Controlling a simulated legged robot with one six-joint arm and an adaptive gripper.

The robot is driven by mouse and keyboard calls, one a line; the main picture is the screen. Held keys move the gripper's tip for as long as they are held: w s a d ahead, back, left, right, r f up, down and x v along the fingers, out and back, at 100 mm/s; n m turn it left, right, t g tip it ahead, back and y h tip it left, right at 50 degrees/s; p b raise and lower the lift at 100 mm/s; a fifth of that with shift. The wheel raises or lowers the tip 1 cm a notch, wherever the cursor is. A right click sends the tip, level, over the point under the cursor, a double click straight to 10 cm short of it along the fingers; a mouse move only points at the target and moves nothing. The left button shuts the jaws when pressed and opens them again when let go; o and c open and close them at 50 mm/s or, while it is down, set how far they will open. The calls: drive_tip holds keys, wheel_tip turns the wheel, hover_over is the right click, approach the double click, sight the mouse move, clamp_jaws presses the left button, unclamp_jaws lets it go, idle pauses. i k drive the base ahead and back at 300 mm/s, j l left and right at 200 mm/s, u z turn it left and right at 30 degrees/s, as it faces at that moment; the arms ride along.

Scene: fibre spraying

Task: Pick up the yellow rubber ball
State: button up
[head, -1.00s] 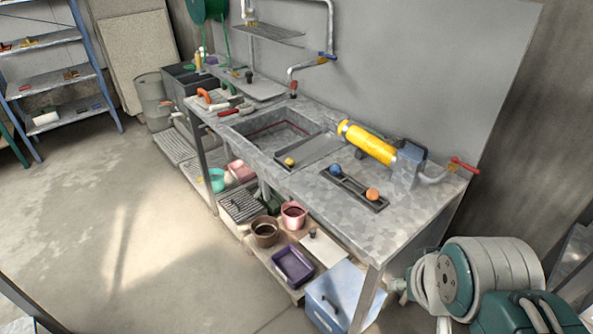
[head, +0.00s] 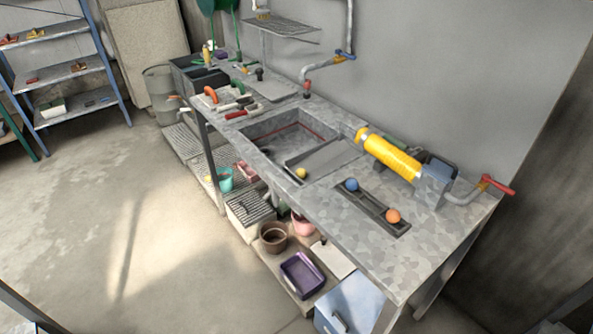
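A small yellow ball (head: 301,173) lies at the near edge of the sink recess (head: 262,133) in the metal workbench, beside a sloping grey plate (head: 325,158). On the bench to its right, a dark slotted tray (head: 374,209) holds a blue ball (head: 352,184) and an orange ball (head: 392,216). A smaller yellow spot (head: 208,178) shows on the lower level, left of the teal cup; I cannot tell what it is. My gripper is not in view.
Tools with orange and red handles lie at the far left end. Pots, a purple tray (head: 302,275) and a blue box (head: 350,303) sit below. The floor at left is clear.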

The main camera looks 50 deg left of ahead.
sight(301, 172)
drive_tip(key=j+z, duration=0.25)
drive_tip(key=j, duration=1.65)
drive_tip(key=k+j, duration=0.1)
drive_tip(key=j, duration=1.9)
